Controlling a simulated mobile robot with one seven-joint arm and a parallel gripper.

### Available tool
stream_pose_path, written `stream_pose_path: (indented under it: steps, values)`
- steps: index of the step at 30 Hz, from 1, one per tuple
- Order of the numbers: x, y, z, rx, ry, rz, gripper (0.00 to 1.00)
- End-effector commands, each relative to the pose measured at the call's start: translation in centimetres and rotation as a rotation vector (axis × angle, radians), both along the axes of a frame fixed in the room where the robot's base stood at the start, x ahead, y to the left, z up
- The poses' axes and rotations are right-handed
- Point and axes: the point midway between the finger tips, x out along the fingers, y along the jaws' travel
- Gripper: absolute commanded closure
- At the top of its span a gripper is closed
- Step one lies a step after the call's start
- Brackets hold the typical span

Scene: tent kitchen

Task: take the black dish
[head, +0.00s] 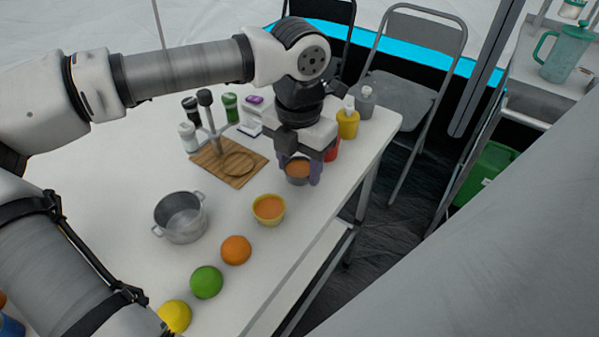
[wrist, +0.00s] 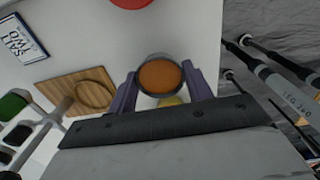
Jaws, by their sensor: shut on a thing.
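The black dish (head: 299,178) is a small dark round bowl with orange-brown contents. It is between the two purple fingertips of my gripper (head: 299,172), near the right edge of the white table. In the wrist view the dish (wrist: 161,75) shows from above, with a dark rim and a finger of my gripper (wrist: 161,92) on either side. My gripper is shut on it. I cannot tell whether the dish is touching the table.
A yellow bowl (head: 268,209) with similar contents stands nearby. A wooden board (head: 228,168), a metal pot (head: 181,218), an orange (head: 236,250) and a green fruit (head: 206,282) are on the table (head: 110,190). Bottles, including a yellow one (head: 347,124), stand behind my gripper.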

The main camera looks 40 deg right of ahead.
Motion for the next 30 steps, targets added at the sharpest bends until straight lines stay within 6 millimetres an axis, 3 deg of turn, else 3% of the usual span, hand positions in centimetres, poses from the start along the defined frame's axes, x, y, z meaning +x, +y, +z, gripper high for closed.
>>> stream_pose_path:
  steps: [18, 30]
  values:
    - [0.0, 0.0, 6.6, 0.0, -0.001, 0.0, 0.63]
    - [0.0, 0.0, 7.0, 0.001, 0.0, 0.0, 0.63]
